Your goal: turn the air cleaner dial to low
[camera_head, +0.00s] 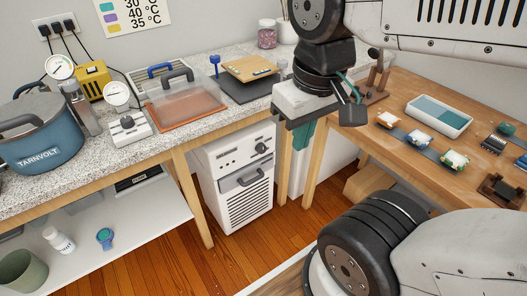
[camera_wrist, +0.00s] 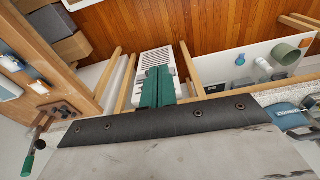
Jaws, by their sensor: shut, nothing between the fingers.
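The air cleaner (camera_head: 232,190) is a white box on the floor under the counter, with a slotted grille low on its front and a dark handle above it. Its black dial (camera_head: 261,148) is on the upper right of the front; its setting is too small to read. My gripper (camera_head: 301,134) has green fingers pointing down, to the right of the air cleaner and apart from it in the picture. In the wrist view the shut fingers (camera_wrist: 157,87) cover part of the air cleaner (camera_wrist: 152,58), and the dial cannot be made out there.
The speckled counter (camera_head: 190,148) overhangs the air cleaner, with wooden legs (camera_head: 193,195) beside it. A white lower shelf (camera_head: 130,225) is at left. A wooden workbench (camera_head: 390,98) with small parts is at right. The wood floor (camera_head: 225,250) in front is clear.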

